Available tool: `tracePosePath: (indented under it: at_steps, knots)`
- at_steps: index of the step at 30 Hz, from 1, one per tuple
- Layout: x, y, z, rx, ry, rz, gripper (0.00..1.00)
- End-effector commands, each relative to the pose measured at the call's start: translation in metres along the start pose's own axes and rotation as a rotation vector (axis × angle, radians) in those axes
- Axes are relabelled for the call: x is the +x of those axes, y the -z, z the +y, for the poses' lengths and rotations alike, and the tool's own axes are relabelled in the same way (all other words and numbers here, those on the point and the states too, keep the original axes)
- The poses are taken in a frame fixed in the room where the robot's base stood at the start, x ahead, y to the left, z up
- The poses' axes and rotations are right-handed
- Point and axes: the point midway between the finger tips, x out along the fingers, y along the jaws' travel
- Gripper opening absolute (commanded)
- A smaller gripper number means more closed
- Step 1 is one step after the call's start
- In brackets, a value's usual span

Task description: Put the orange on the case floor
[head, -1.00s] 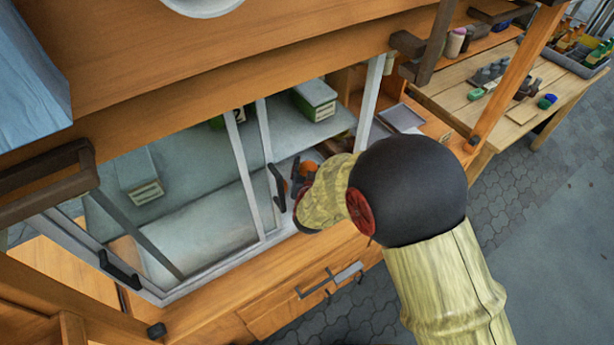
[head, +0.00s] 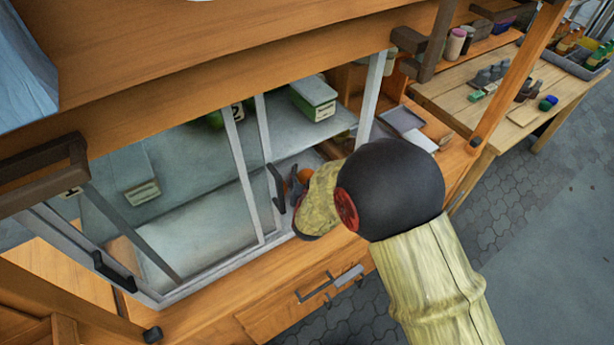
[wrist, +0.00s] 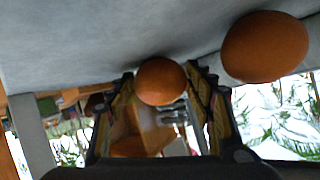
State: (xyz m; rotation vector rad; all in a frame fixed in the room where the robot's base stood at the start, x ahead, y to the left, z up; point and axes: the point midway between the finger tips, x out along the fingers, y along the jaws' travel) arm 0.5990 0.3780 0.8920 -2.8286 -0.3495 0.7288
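One orange (wrist: 160,81) sits between the fingertips of my gripper (wrist: 161,88) in the wrist view. The fingers meet it on both sides and look shut on it. A second orange (wrist: 265,47) is to the right of the fingers, against the grey surface. My arm hides most of the gripper there. The grey case floor (head: 205,225) lies behind the glass and looks bare in its middle.
A glass pane with a dark handle (head: 277,188) stands just left of my gripper. A white post (head: 371,98) is at the opening's right. White-green boxes (head: 315,97) stand on the case shelf (head: 265,125). A drawer handle (head: 330,284) juts out below.

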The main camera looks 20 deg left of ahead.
Motion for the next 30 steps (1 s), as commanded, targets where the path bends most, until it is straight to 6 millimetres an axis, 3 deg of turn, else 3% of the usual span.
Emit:
tracePosePath:
  at_steps: [3, 15, 20, 30]
  knots:
    - [0.000, 0.000, 0.000, 0.000, 0.000, 0.000, 0.61]
    - [-0.003, 0.004, -0.001, 0.000, 0.000, 0.000, 0.62]
    - [-0.027, 0.004, -0.002, 0.000, 0.001, -0.001, 0.62]
    - [-0.095, 0.004, -0.002, 0.000, 0.001, 0.000, 0.62]
